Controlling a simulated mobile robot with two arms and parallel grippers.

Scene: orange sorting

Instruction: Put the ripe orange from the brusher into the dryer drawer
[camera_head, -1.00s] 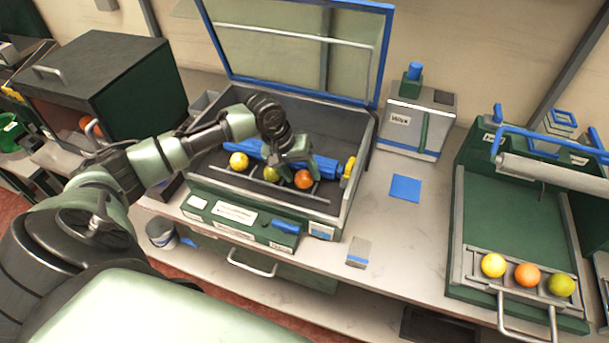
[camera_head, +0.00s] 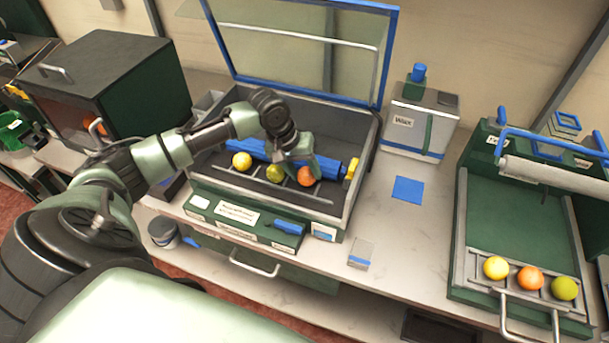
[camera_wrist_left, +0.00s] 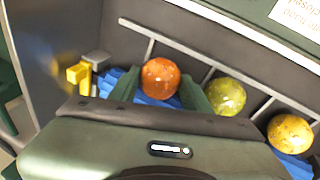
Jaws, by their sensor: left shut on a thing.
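The brusher (camera_head: 338,212) is an open box with blue rollers (camera_head: 328,167) and a raised glass lid. At its front rail sit a yellow fruit (camera_head: 241,160), a yellow-green fruit (camera_head: 274,174) and the ripe orange (camera_head: 306,177). My left gripper (camera_head: 303,164) points down into the box and is shut on the orange. In the left wrist view its green fingers stand on either side of the orange (camera_wrist_left: 160,78). The orange is still level with its neighbours. I cannot tell which drawer is the dryer's; a handled drawer front (camera_head: 262,274) is below the brusher. My right gripper is not in view.
A dark green cabinet (camera_head: 120,80) with an orange-coloured fruit inside stands at the left. A wax box (camera_head: 420,118) and a blue square (camera_head: 408,189) are right of the brusher. A green tray unit (camera_head: 515,205) holding three fruits is at the right.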

